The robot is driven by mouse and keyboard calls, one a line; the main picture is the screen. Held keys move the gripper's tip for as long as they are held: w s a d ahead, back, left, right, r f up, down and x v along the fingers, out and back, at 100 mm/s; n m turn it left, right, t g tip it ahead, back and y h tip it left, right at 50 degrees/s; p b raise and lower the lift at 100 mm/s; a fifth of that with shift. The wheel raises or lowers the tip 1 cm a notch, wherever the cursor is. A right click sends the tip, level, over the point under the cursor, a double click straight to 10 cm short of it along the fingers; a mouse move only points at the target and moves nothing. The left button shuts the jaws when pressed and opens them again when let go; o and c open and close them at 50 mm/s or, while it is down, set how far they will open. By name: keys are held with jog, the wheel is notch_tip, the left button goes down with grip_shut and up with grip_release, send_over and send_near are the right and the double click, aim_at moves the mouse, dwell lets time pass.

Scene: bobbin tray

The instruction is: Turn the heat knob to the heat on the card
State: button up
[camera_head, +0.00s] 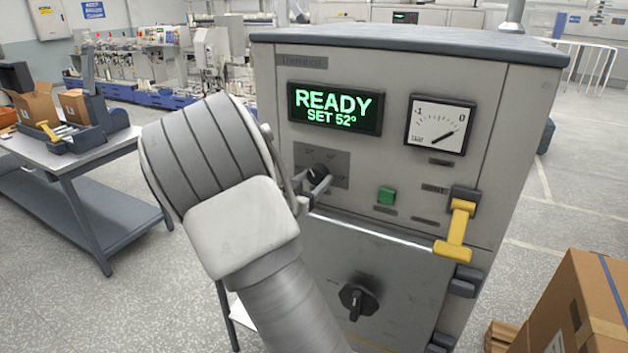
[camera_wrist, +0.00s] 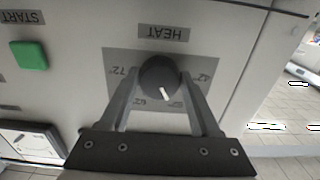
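The heat knob (camera_head: 317,173) is a dark round knob on the grey machine's front, left of the green start button. In the wrist view, which shows the panel upside down, the knob (camera_wrist: 158,74) has a white pointer mark aimed down and slightly right. Printed marks 72°, 62° and 42° show around it. My gripper (camera_head: 311,183) is at the knob; in the wrist view its fingers (camera_wrist: 161,78) lie against both sides of it. The display (camera_head: 335,108) reads READY, SET 52°. I see no readable heat card.
A green button (camera_head: 387,196) and a yellow-handled lever (camera_head: 457,228) are to the knob's right. A dial gauge (camera_head: 440,125) is above. A lower black knob (camera_head: 358,299) is below. A cardboard box (camera_head: 575,305) stands at right, a table (camera_head: 75,150) at left.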

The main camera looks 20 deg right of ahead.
jog(key=c, duration=0.5)
jog(key=shift+c, duration=0.2)
jog(key=shift+f+m+b, duration=0.1)
jog(key=shift+m+b, duration=0.2)
jog(key=shift+b, duration=0.15)
jog(key=m+b, duration=0.1)
jog(key=b, duration=0.1)
jog(key=shift+f+m+b, duration=0.15)
jog(key=shift+m+b, duration=0.15)
jog(key=shift+b, duration=0.05)
jog(key=m+b, duration=0.2)
jog(key=b, duration=0.1)
jog(key=shift+m, duration=0.4)
jog(key=m+b, duration=0.4)
jog(key=b, duration=0.2)
jog(key=shift+w+m+b, duration=0.1)
jog(key=shift+m+b, duration=0.2)
jog(key=shift+m, duration=0.1)
jog(key=shift+a+r+m+b, duration=0.1)
jog(key=shift+r+m+b, duration=0.15)
jog(key=shift+m+b, duration=0.75)
jog(key=shift+r, duration=0.1)
